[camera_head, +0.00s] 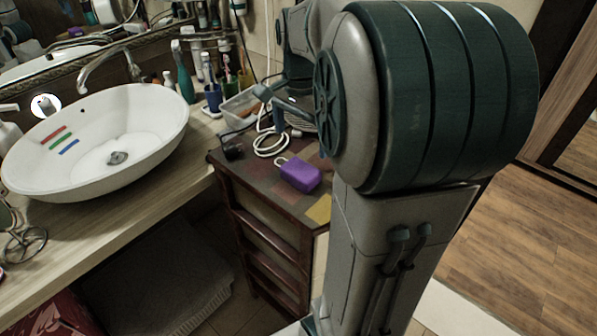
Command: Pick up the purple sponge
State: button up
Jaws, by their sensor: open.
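The purple sponge (299,174) is a small block with rounded edges and a light loop of cord at its left end. It lies flat on the patchwork-coloured top of a dark wooden cabinet (253,173), near the front right edge. My gripper (270,106) shows in part beyond the sponge and up to its left, above the back of the cabinet. It is open, apart from the sponge, and I see nothing held in it. My own large arm joint hides part of the wrist and the cabinet's right side.
A white basin (150,125) with a tap stands on the wooden counter at left. Behind the sponge are a coiled white cable (268,143), a clear tray (238,108) and a blue cup (212,97) with brushes. Bottles line the mirror. Open wooden floor (510,250) lies at right.

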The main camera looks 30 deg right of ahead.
aim_at(301, 169)
notch_tip(301, 169, down, 9)
jog(key=shift+s+r, duration=0.1)
jog(key=shift+r, duration=0.05)
jog(key=c, duration=1.1)
jog(key=shift+r, duration=0.1)
notch_tip(301, 169, up, 10)
jog(key=shift+f, duration=0.1)
